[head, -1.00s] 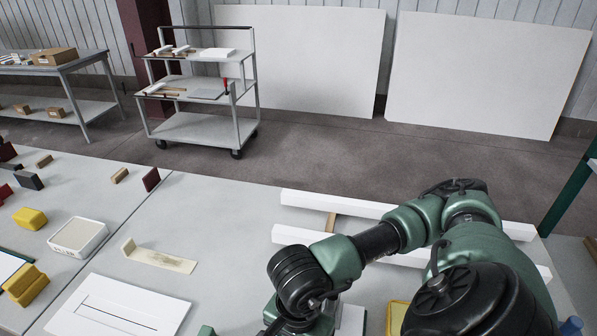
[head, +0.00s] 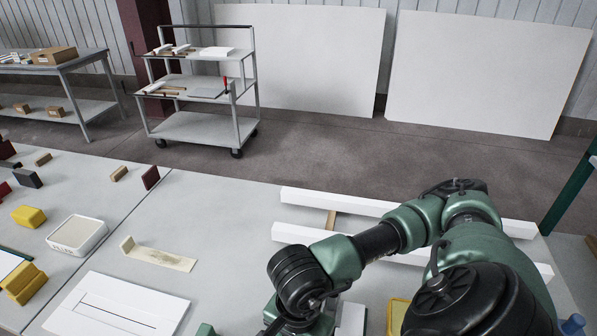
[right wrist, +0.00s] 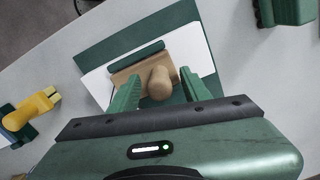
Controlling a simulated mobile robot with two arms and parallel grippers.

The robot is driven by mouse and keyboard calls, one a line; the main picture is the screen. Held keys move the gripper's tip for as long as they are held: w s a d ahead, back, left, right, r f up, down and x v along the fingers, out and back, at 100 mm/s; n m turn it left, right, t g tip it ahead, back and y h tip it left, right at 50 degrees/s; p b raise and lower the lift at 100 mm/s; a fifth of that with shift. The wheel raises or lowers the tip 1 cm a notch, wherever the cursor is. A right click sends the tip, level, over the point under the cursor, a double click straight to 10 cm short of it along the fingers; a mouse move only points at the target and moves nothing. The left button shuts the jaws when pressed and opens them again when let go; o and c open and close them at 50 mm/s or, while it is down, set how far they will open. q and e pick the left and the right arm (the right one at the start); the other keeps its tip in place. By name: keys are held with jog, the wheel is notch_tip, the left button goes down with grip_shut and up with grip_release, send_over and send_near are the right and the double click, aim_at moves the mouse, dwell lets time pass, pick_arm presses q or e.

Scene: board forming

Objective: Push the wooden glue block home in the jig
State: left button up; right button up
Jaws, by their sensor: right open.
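In the right wrist view, a tan wooden block (right wrist: 128,77) with a rounded wooden knob (right wrist: 160,83) lies over a white sheet (right wrist: 200,50) on a dark green base (right wrist: 92,52), which I take for the jig. A green bar (right wrist: 136,57) runs along the block's far edge; whether they touch is unclear. My right gripper (right wrist: 160,79) is open, one finger on each side of the knob. In the head view my right arm hides this spot. My left gripper does not show clearly in any view.
A yellow tool (right wrist: 38,104) lies left of the base in the wrist view. In the head view, white bars (head: 335,202) lie behind my right arm. A slotted white panel (head: 118,308), a white tray (head: 77,235) and yellow blocks (head: 28,216) are at left. A trolley (head: 205,128) stands beyond the table.

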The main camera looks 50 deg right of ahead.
notch_tip(320, 180, up, 8)
jog(key=p, duration=0.7)
jog(key=shift+f, duration=0.1)
jog(key=shift+f, duration=0.1)
